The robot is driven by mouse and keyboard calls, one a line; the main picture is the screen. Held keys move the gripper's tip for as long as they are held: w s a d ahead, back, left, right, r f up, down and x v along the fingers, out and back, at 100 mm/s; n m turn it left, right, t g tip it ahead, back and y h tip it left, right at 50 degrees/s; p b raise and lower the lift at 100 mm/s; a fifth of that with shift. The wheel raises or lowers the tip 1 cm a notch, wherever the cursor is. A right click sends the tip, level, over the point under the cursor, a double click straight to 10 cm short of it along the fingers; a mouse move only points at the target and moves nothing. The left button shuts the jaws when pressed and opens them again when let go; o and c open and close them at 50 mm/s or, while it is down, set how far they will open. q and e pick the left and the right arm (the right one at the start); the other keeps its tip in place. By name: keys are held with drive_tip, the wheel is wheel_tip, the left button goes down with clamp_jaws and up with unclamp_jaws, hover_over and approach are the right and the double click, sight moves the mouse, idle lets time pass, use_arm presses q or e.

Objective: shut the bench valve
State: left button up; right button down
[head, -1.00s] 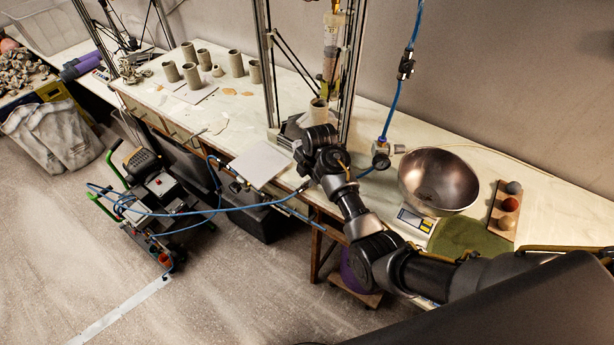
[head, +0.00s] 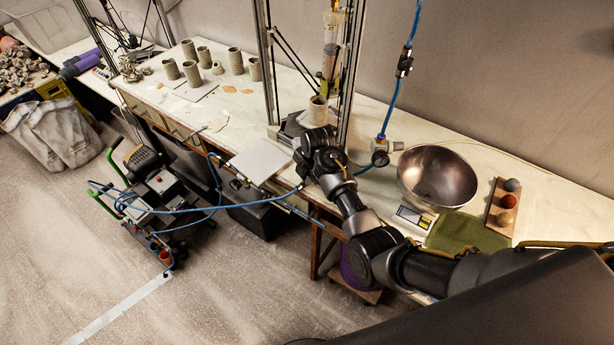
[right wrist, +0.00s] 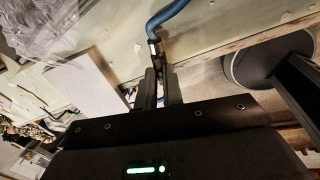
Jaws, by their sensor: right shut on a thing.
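My right gripper (head: 304,184) is at the front edge of the bench, just right of a pale square board (head: 260,161). In the right wrist view its two fingers (right wrist: 159,88) are closed around a small dark fitting at the metal end of a blue hose (right wrist: 168,17). The fingers hide most of that fitting, so I cannot tell its handle position. A small dark valve-like fitting (head: 238,182) sits at the bench's front edge, left of my gripper, with blue hose by it. Another dark inline fitting (head: 405,66) is on the upright blue hose. My left gripper is out of view.
A regulator with a gauge (head: 381,155), a metal bowl (head: 437,176) and a scale (head: 413,218) stand right of my arm. A metal frame (head: 268,70) rises behind the gripper. Clay cylinders (head: 236,61) stand farther left. A compressor (head: 160,185) is on the floor, its hose crossing open space.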

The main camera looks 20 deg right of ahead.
drive_tip(key=shift+m, duration=0.3)
drive_tip(key=m, duration=1.3)
drive_tip(key=shift+f+m, duration=0.1)
drive_tip(key=shift+m, duration=2)
drive_tip(key=c, duration=1.5)
unclamp_jaws()
drive_tip(key=shift+c, duration=0.2)
